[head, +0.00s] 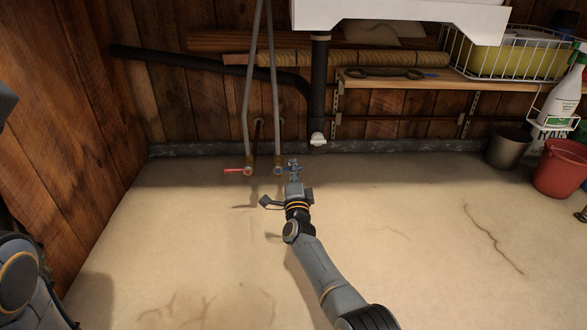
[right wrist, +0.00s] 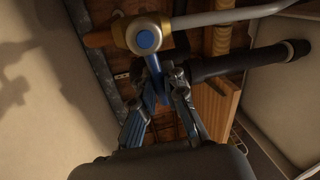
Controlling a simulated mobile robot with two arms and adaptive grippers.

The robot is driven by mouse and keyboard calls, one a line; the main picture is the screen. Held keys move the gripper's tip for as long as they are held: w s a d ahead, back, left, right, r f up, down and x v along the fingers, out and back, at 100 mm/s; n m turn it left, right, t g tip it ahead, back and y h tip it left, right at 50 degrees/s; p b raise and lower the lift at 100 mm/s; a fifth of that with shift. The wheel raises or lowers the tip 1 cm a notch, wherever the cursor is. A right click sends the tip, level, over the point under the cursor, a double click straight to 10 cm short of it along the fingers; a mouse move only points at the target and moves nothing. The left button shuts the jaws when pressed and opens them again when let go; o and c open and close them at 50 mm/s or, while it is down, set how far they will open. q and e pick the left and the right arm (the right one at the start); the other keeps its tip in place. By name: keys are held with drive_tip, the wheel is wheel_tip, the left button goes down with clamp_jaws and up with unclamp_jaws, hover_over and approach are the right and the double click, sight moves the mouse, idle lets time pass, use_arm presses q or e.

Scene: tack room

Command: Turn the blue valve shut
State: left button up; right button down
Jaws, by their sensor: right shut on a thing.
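The blue valve (head: 279,170) is at the lower end of the right of two grey hoses under the white basin. In the right wrist view its round hub (right wrist: 144,38) has a blue lever (right wrist: 153,62) running down between my fingers. My right gripper (head: 293,168) is at the valve's right side in the head view. In the right wrist view, the right gripper (right wrist: 164,80) is shut on the blue lever, with a finger on either side. The fingers hide the lever's far end. My left gripper is out of view; only parts of my left arm show.
A red-handled valve (head: 236,170) sits close to the left on the other hose. A black drain pipe (head: 319,90) hangs to the right. A shelf (head: 400,85), a grey pot (head: 508,148) and a red bucket (head: 560,168) are at right. The floor in front is clear.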

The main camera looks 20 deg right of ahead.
drive_tip(key=shift+f+m, duration=0.25)
drive_tip(key=shift+m, duration=0.15)
drive_tip(key=c, duration=1.4)
unclamp_jaws()
drive_tip(key=shift+r, duration=0.15)
